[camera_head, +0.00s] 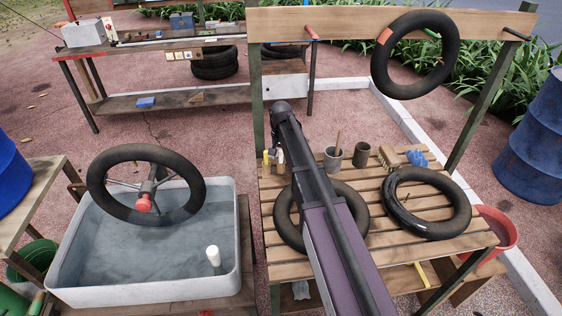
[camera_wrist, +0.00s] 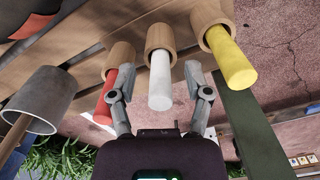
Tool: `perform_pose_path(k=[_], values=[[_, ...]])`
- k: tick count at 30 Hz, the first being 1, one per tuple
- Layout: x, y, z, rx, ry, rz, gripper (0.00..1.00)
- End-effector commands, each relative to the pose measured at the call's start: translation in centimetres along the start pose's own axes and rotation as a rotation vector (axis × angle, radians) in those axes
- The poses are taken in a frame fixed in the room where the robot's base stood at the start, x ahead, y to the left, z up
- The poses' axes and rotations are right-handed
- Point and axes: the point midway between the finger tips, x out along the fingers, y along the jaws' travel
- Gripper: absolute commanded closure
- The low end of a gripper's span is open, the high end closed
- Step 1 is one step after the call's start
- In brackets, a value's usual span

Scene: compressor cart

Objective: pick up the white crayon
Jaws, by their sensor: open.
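The white crayon (camera_wrist: 160,82) sticks out of the middle one of three wooden sleeves (camera_wrist: 158,38) in the wrist view. My gripper (camera_wrist: 160,75) is open, with one finger on each side of the white crayon and a visible gap to it. A red crayon (camera_wrist: 106,98) sits in the sleeve to the left, partly behind the left finger. A yellow crayon (camera_wrist: 232,62) sits in the sleeve to the right, outside the right finger. In the head view my arm hides most of this spot; the yellow crayon (camera_head: 266,158) shows at the slatted table's left edge.
A grey cup (camera_wrist: 42,98) stands left of the crayons in the wrist view. The slatted table (camera_head: 445,250) also holds a dark cup (camera_head: 362,154), a brush (camera_head: 388,157) and black tyres (camera_head: 427,203). A green post (camera_wrist: 250,130) rises close beside the yellow crayon.

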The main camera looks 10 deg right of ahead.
Motion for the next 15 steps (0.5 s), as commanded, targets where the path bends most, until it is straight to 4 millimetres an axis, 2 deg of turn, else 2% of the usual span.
perform_pose_path(k=[5, 9, 11, 12, 15], values=[[0.0, 0.0, 0.0, 0.0, 0.0, 0.0, 0.36], [0.0, 0.0, 0.0, 0.0, 0.0, 0.0, 0.78], [0.0, 0.0, 0.0, 0.0, 0.0, 0.0, 0.96], [0.0, 0.0, 0.0, 0.0, 0.0, 0.0, 1.0], [0.01, 0.0, 0.0, 0.0, 0.0, 0.0, 1.0]])
